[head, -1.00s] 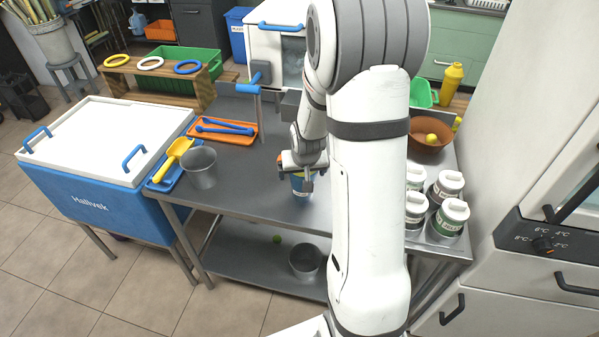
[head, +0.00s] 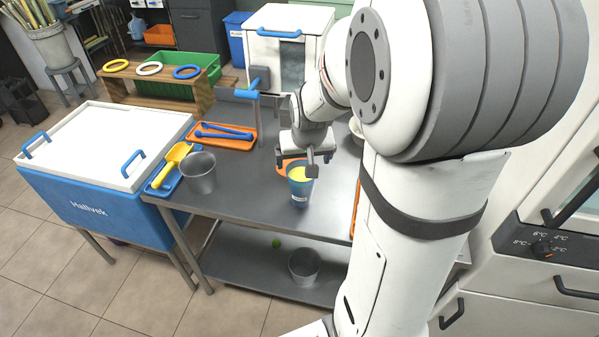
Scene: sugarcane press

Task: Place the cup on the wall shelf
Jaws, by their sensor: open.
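A blue cup (head: 300,190) with a white label and a yellow top or filling stands upright on the steel table (head: 262,203), near its front edge. My gripper (head: 298,164) is open just above and behind the cup's rim. One finger overlaps the rim in the picture, and I cannot tell whether it touches. I do not make out a wall shelf in this view.
A grey metal cup (head: 199,174) and an orange tray (head: 222,135) with blue tongs stand left of the cup. A blue cooler (head: 98,207) adjoins the table. A grey pot (head: 304,268) sits on the lower shelf. My arm hides the table's right side.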

